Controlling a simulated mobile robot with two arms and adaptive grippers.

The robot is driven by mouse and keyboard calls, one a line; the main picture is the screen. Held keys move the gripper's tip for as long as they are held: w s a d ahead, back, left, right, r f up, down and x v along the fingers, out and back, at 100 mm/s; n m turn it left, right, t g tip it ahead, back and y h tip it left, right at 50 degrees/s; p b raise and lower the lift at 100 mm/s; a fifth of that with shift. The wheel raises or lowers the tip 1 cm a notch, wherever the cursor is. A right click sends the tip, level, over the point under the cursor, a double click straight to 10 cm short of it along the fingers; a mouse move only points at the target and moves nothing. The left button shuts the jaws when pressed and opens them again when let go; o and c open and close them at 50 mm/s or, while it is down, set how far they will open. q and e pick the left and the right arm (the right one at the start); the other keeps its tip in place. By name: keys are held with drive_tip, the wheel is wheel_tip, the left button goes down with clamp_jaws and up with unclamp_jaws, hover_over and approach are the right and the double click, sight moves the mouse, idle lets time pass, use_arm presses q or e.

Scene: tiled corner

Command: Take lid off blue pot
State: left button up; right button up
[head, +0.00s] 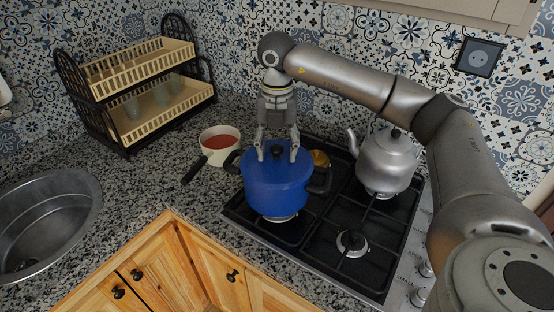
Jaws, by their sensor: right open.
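The blue pot (277,191) stands on the front left burner of the hob. Its blue lid (258,160) is on it, with a dark knob (277,152) in the middle. My right gripper (277,157) points down over the lid. Its two fingers are apart, one on each side of the knob. I cannot tell whether the fingertips touch the lid. My left gripper is not in view.
A steel kettle (387,163) stands on the back right of the black hob (330,231). A white saucepan (219,143) with red contents sits left of the pot, its dark handle pointing forward. A dish rack (130,67) stands at the back left. A sink (42,218) is at the left.

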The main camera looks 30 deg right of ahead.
clamp_jaws()
drive_tip(key=shift+r, duration=0.1)
